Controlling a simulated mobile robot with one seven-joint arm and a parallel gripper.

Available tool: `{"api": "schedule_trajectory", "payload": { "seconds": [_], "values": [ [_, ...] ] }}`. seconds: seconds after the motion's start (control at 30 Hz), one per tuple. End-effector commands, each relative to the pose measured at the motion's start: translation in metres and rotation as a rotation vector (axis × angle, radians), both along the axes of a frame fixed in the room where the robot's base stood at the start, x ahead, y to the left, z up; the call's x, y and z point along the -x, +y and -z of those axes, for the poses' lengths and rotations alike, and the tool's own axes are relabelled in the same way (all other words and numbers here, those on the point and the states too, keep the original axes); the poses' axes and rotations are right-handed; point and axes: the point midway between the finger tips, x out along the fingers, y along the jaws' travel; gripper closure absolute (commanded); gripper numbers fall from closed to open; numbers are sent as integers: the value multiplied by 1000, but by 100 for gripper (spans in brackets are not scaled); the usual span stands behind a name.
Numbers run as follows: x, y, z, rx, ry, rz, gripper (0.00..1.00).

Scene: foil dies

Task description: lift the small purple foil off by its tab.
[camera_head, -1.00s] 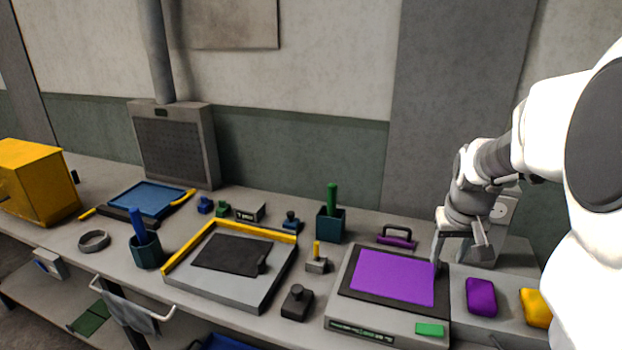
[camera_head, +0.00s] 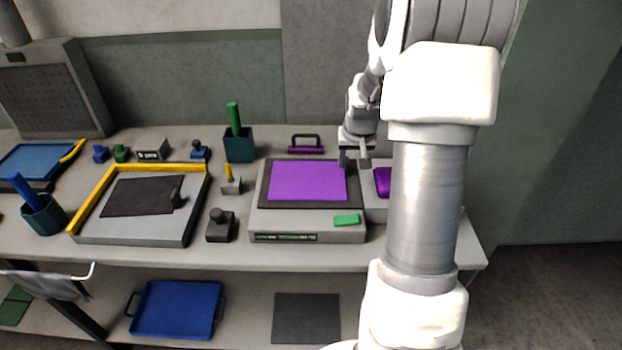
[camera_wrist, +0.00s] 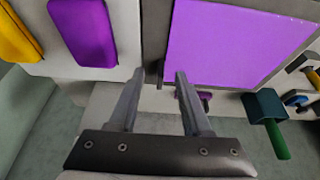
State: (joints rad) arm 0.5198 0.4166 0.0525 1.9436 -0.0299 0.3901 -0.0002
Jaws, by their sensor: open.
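The purple foil (camera_head: 307,181) lies flat on the dark top of a grey plate unit (camera_head: 262,222). It also shows at the upper right of the wrist view (camera_wrist: 235,45). My gripper (camera_head: 354,164) is at the plate's back right corner, pointing down, with its fingers spread. In the wrist view my open gripper (camera_wrist: 160,73) has its fingertips on either side of the plate's dark edge, close to the foil's corner. Nothing is clearly held. I cannot make out the foil's tab; the fingers may hide it.
A purple pad (camera_head: 383,182) is right of the plate, partly behind my arm; a yellow pad (camera_wrist: 18,35) is beside it. A purple handled block (camera_head: 306,147) stands behind the plate. A teal cup (camera_head: 239,146) and a dark knobbed block (camera_head: 220,226) stand left.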

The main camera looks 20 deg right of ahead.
Motion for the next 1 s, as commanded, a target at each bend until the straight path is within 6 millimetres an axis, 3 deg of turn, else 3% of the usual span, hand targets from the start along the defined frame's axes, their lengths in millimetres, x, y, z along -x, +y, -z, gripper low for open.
{"api": "schedule_trajectory", "payload": {
  "seconds": [0.5,0.8,1.0],
  "values": [
    [-28,-10,42,0,0,0,51],
    [-29,-11,45,0,-1,0,51],
    [-29,-11,45,0,-1,0,87]
  ]
}}
